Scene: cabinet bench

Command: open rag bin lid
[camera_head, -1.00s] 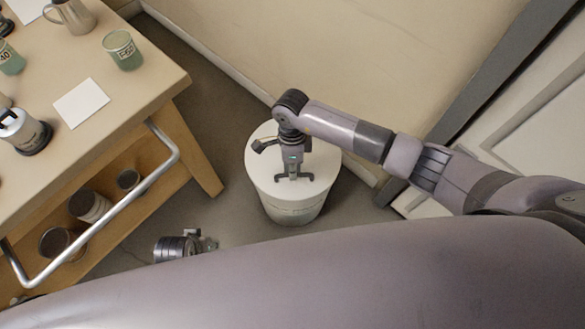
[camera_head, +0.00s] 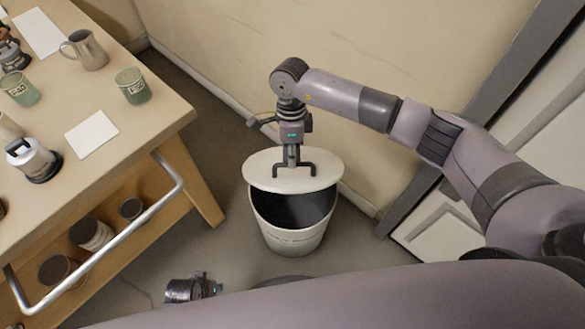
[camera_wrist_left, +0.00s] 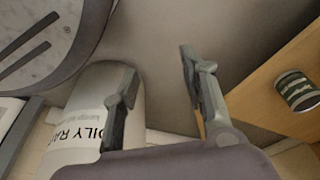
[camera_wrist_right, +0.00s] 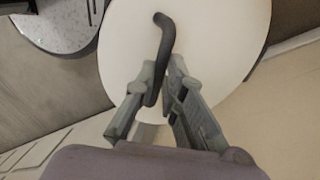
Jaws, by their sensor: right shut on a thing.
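The rag bin (camera_head: 287,241) is a pale round bin standing on the floor, with its dark inside showing at the front. Its white round lid (camera_head: 262,170) hangs above the rim, held clear of it at the front. My right gripper (camera_head: 293,164) is shut on the dark bar handle of the lid; the handle (camera_wrist_right: 164,32) also shows between the fingers in the right wrist view. My left gripper (camera_wrist_left: 158,70) is open and empty. The left wrist view also shows the bin (camera_wrist_left: 72,122) with part of its "OILY RA" lettering, partly behind a finger.
A wooden bench (camera_head: 150,118) with mugs, tins and a white card stands at left, with a metal rail (camera_head: 110,232) along its edge and cans on a lower shelf. A wall is close behind the bin, and a grey-framed door (camera_head: 440,222) is at right.

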